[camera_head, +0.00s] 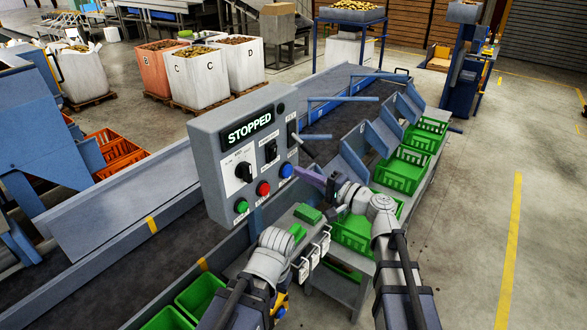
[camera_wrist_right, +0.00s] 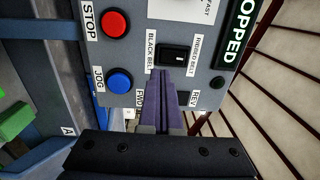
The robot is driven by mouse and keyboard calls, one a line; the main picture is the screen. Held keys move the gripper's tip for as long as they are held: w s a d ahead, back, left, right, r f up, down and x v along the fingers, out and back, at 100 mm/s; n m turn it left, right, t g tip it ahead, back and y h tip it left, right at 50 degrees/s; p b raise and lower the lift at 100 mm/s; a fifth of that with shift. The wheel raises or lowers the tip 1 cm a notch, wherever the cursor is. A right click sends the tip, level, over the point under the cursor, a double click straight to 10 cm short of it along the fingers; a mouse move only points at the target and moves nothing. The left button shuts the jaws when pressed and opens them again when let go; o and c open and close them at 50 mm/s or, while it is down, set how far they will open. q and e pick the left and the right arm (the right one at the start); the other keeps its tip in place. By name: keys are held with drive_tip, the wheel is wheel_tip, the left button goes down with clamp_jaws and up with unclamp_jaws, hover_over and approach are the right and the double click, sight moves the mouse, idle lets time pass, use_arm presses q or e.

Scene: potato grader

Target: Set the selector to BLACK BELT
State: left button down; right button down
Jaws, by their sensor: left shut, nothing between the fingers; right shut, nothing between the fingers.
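The grey control panel (camera_head: 205,150) reads STOPPED. Its belt selector (camera_head: 271,150) is a black switch; in the right wrist view the selector (camera_wrist_right: 175,54) sits between the labels BLACK BELT, on the left, and RIBBED BELT, on the right. I cannot tell which side it is set to. My right gripper (camera_head: 300,172) is shut and empty at the panel's lower right, by the blue button (camera_head: 286,170). Its purple fingers (camera_wrist_right: 163,76) point at the selector's lower edge; contact is unclear. They partly cover the FWD/REV switch. My left gripper (camera_head: 279,303) is low, mostly hidden by its arm, and shut.
The panel also has a red button (camera_head: 263,188), a green button (camera_head: 241,206) and a speed knob (camera_head: 243,172). A dark conveyor belt (camera_head: 150,265) runs behind it. Green crates (camera_head: 400,172) line the right side. Open floor (camera_head: 470,210) lies further right.

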drive_tip(key=f+b+v, duration=0.1)
drive_tip(key=v, duration=0.5)
drive_tip(key=shift+s+d+f, duration=0.2)
drive_tip(key=shift+s+f, duration=0.05)
drive_tip(key=shift+s, duration=0.05)
drive_tip(key=s+a+f+n+g+h, duration=0.35)
drive_tip(key=s+a+f, duration=0.2)
drive_tip(key=f, duration=0.25)
drive_tip(key=s+a+f+n+g+h, duration=0.2)
drive_tip(key=s+a+f+n+g, duration=0.3)
drive_tip(key=f, duration=0.3)
drive_tip(key=s+d+f+n+g+h, duration=0.2)
drive_tip(key=s+d+f+h, duration=0.4)
drive_tip(key=s+d+h, duration=0.2)
drive_tip(key=h, duration=0.2)
drive_tip(key=shift+s+f+h, duration=0.25)
drive_tip(key=shift+s+h, duration=0.05)
drive_tip(key=shift+h, duration=0.05)
drive_tip(key=shift+d+n+g, duration=0.2)
drive_tip(key=shift+n+g, duration=0.05)
